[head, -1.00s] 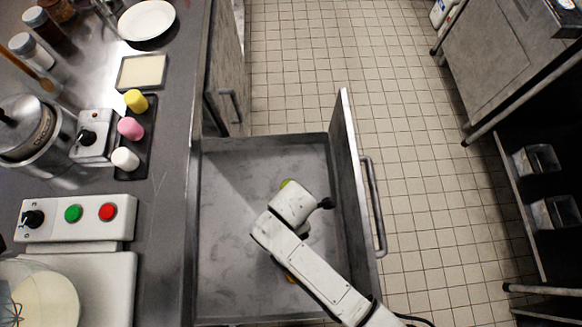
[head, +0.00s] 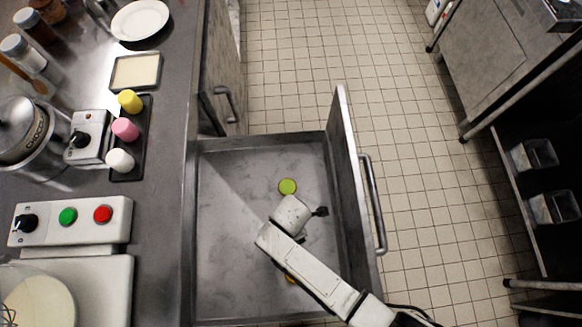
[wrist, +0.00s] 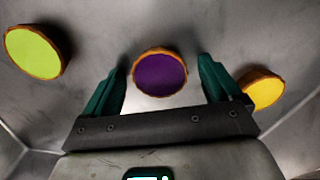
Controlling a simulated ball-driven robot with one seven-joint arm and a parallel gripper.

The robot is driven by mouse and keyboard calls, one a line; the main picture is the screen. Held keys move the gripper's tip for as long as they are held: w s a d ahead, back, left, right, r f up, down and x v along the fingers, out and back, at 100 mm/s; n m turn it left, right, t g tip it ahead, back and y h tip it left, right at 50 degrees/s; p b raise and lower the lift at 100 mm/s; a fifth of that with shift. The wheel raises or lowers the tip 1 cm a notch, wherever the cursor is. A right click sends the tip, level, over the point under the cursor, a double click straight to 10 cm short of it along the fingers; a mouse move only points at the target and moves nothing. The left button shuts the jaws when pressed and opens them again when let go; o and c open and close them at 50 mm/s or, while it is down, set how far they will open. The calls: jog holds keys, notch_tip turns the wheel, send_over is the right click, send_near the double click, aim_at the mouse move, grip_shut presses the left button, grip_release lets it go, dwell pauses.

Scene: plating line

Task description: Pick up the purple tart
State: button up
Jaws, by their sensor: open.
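The purple tart (wrist: 160,74), a round tart with an orange-brown crust, lies on the drawer floor in the wrist view. My gripper (wrist: 160,78) is open, its two green fingers standing to the left and right of the purple tart in that view. I cannot tell how far above the drawer floor the fingertips are. In the head view my arm hides the purple tart and the gripper's fingers.
A green tart (head: 287,186) lies in the open drawer (head: 235,250); it also shows in the wrist view (wrist: 35,52). A yellow tart (wrist: 264,90) lies on the other side, mostly hidden by my arm in the head view. The drawer's upright front (head: 345,180) and walls surround them.

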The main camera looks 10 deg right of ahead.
jog(key=c, duration=0.8)
